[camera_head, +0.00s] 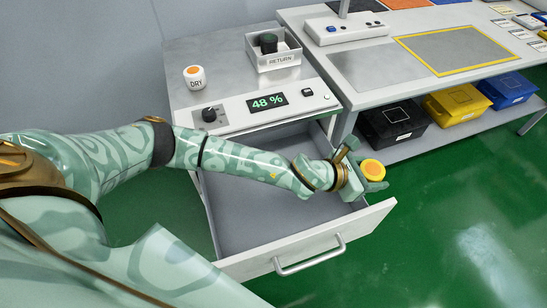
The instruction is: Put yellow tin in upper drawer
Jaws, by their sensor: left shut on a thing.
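The yellow tin (372,170) is a small round tin with an orange top. My left gripper (366,172) is shut on it, at the end of the arm that comes in from the left. The gripper and tin appear over the right front corner of the open upper drawer (265,206); how high above the rim I cannot tell. The drawer is pulled out below the cabinet top, and the part of its inside that shows is grey and empty. My arm hides part of it. My right gripper is not in view.
The cabinet top (222,68) bears a white jar marked DRY (195,78), a RETURN bin (273,52) and a panel reading 48 % (268,102). A workbench (385,68) stands right, with black (393,124), yellow (456,103) and blue (508,90) boxes below. Green floor is clear at front right.

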